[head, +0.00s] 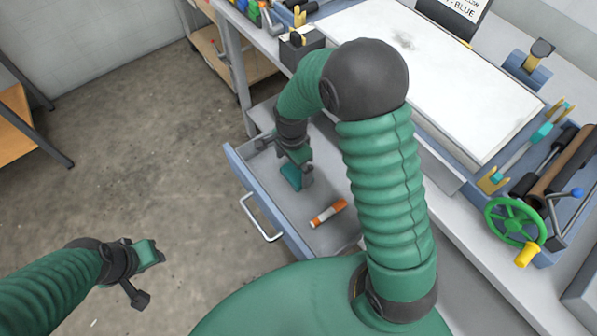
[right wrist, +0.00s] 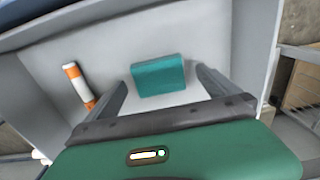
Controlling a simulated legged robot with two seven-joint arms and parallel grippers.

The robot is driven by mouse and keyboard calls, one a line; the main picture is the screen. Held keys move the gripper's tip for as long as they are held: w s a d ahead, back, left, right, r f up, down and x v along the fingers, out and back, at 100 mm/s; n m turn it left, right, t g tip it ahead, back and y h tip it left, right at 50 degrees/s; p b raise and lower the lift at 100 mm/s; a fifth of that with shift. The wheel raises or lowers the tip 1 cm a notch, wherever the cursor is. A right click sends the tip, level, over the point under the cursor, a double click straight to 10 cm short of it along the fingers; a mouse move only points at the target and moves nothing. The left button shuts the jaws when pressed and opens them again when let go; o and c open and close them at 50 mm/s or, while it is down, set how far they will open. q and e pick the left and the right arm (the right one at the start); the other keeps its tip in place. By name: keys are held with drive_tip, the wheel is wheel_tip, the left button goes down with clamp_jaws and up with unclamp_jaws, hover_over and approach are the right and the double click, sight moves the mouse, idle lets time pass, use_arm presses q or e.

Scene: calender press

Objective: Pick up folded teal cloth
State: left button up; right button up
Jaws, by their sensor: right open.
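The folded teal cloth (right wrist: 158,75) lies flat on the floor of an open drawer. In the head view the cloth (head: 291,177) is partly covered by my right gripper (head: 300,180), which reaches down into the drawer. In the right wrist view my right gripper (right wrist: 162,88) is open, with one finger on each side of the cloth's near edge. I cannot tell whether the fingers touch it. My left gripper (head: 155,250) is out over the floor at the lower left, away from the drawer; its fingers are too unclear to judge.
An orange and white tube (head: 328,213) lies in the drawer (head: 234,165) near the cloth; it also shows in the right wrist view (right wrist: 78,85). The drawer has a metal handle (head: 262,218). A press with a green handwheel (head: 514,222) stands at right on the bench.

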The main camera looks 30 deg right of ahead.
sight(297, 172)
drive_tip(key=d+f, duration=0.2)
drive_tip(key=f, duration=0.1)
drive_tip(key=shift+f, duration=0.25)
drive_tip(key=shift+d, duration=0.2)
drive_tip(key=shift+s+a+r, duration=0.1)
drive_tip(key=shift+a+r, duration=0.05)
drive_tip(key=shift+a, duration=0.2)
drive_tip(key=c, duration=0.4)
drive_tip(key=shift+a+r, duration=0.1)
drive_tip(key=shift+a, duration=0.3)
drive_tip(key=c, duration=0.4)
drive_tip(key=shift+c, duration=1.3)
drive_tip(key=shift+d, duration=0.1)
drive_tip(key=shift+c, duration=1.1)
drive_tip(key=shift+d, duration=0.35)
drive_tip(key=shift+r, duration=0.1)
use_arm(q)
drive_tip(key=shift+d+r+p, duration=0.7)
drive_tip(key=shift+d, duration=0.05)
use_arm(e)
wheel_tip(297, 172, up, 10)
drive_tip(key=shift+a, duration=0.15)
drive_tip(key=shift+f, duration=0.2)
